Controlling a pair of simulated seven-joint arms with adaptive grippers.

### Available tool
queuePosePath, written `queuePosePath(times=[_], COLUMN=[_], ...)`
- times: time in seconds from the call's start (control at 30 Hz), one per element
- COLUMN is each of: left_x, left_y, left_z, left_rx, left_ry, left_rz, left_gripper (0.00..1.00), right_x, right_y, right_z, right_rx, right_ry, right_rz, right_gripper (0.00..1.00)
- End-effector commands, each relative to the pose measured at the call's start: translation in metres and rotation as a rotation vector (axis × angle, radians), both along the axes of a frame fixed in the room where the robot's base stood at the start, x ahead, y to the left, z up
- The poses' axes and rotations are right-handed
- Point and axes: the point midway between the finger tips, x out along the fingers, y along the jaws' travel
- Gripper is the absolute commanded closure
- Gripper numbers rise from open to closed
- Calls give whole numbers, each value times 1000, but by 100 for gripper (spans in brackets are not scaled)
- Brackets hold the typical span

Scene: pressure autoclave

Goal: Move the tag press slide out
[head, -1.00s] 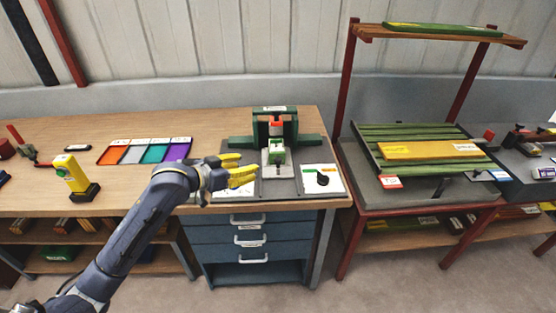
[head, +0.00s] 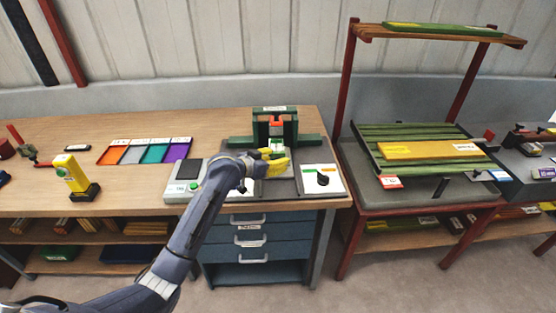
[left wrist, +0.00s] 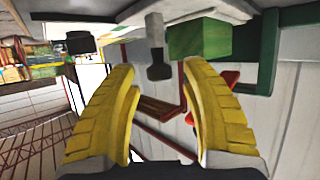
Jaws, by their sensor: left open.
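The tag press (head: 292,126) is a dark green frame on the bench, with a red part in its middle. Its pale slide (head: 290,172) sits at the front, partly hidden by my left gripper. My left gripper (head: 276,158) has yellow fingers and is open at the front of the press, over the slide. In the left wrist view, a green block (left wrist: 200,38) and a dark knob on a stem (left wrist: 158,62) show ahead of the open fingers (left wrist: 162,95). The knob lies in line with the gap, and nothing is clearly gripped. My right gripper does not show.
A control box (head: 184,180) with a green button stands left of the press. Coloured trays (head: 145,151) and a yellow device (head: 72,174) are farther left. Bare bench lies between.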

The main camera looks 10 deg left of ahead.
Motion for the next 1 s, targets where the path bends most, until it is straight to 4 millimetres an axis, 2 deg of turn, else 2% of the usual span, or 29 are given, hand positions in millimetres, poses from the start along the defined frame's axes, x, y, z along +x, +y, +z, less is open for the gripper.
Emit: queuePosePath(times=[0.2,0.6,1.0], left_x=[10,11,11], left_y=[-5,-6,-6], left_z=[-5,-5,-5], left_rx=[0,1,0], left_ry=[1,0,0], left_rz=[0,0,0], left_gripper=[54,55,100], right_x=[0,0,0], right_y=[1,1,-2], right_z=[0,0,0], right_rx=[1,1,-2], right_ry=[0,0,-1], right_rz=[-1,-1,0], right_gripper=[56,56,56])
